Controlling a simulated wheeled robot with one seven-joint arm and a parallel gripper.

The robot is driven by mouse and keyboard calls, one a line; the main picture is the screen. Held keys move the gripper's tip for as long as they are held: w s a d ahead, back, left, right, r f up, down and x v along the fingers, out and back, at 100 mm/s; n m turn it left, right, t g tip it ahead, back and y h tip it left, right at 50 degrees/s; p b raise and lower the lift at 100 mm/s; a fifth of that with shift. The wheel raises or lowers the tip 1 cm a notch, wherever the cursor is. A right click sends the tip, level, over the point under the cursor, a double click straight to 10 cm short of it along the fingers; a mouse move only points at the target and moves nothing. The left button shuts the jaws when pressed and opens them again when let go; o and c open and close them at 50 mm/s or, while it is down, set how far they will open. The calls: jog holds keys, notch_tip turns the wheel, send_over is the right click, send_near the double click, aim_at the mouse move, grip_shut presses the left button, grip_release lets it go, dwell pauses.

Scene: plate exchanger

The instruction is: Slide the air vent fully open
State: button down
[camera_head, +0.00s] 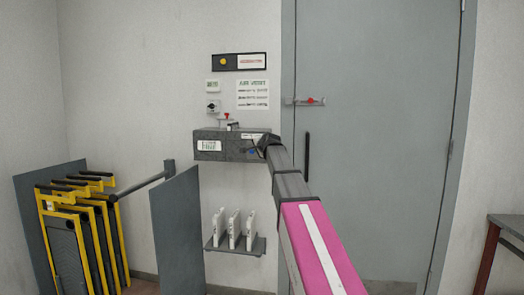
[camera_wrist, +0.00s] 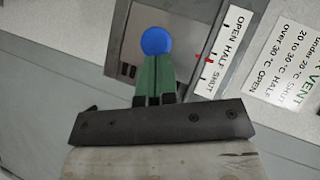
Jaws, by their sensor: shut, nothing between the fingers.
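The air vent (camera_wrist: 128,72) is a grey panel with dark slots in the wrist view. A round blue knob (camera_wrist: 156,40) sits on it. My wrist hides part of the vent.
A white sign (camera_wrist: 285,65) with temperature rules is right of the strip. In the head view, a grey door (camera_head: 385,150) stands to the right. White plates (camera_head: 234,230) stand on a shelf below the box. Yellow frames (camera_head: 100,235) and a grey panel (camera_head: 178,235) are left.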

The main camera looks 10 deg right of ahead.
jog(key=a, duration=0.1)
jog(key=w+a, duration=0.1)
jog(key=a, duration=0.2)
jog(key=shift+w, duration=0.3)
jog(key=shift+d+r, duration=0.1)
jog(key=d+v, duration=0.2)
jog(key=v, duration=1.1)
jog(key=shift+w+d+r, duration=0.25)
jog(key=shift+w, duration=0.15)
